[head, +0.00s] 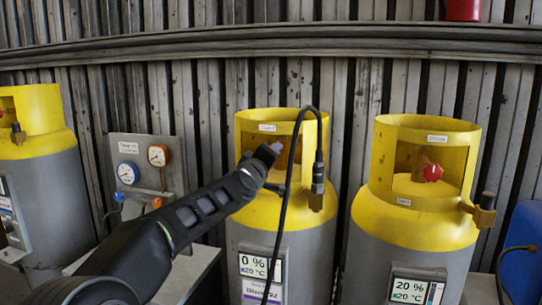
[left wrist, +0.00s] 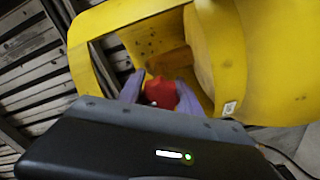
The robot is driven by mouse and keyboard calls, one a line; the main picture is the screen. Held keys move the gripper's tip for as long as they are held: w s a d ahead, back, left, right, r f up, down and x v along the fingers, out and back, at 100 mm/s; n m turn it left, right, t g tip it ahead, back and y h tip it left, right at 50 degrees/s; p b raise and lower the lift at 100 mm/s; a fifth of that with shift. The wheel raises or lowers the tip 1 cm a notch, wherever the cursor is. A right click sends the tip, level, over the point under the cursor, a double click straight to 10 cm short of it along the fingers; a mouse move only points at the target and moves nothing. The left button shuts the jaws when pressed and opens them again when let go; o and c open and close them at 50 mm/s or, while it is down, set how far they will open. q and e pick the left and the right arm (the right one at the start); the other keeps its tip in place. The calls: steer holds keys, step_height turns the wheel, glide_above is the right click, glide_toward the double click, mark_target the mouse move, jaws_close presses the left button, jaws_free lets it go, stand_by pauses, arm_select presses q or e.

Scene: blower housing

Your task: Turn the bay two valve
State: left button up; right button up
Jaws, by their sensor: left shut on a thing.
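The middle grey cylinder with a yellow collar (head: 262,213) stands against the wall; its display (head: 262,268) reads 0 % and 20 °C. My left gripper (head: 277,148) reaches into the collar's opening. In the left wrist view, its purple fingers are shut on a red valve knob (left wrist: 161,92) inside the yellow collar (left wrist: 105,22). In the head view my gripper hides this knob. The small collar label is too small to read. My right gripper is not in view.
A black hose (head: 298,145) runs down in front of the middle cylinder, close to my left arm. A right cylinder (head: 410,225) has its own red knob (head: 432,173) and a 20 % display. A gauge panel (head: 130,148) and another cylinder (head: 50,185) stand left.

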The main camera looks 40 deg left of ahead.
arm_select(q)
steer(key=shift+f+m, duration=0.1)
steer(key=shift+m, duration=0.3)
steer(key=o, duration=1.4)
steer(key=shift+c, duration=0.2)
steer(key=v, duration=0.7)
steer(key=shift+s+d, duration=0.2)
steer(key=shift+s, duration=0.15)
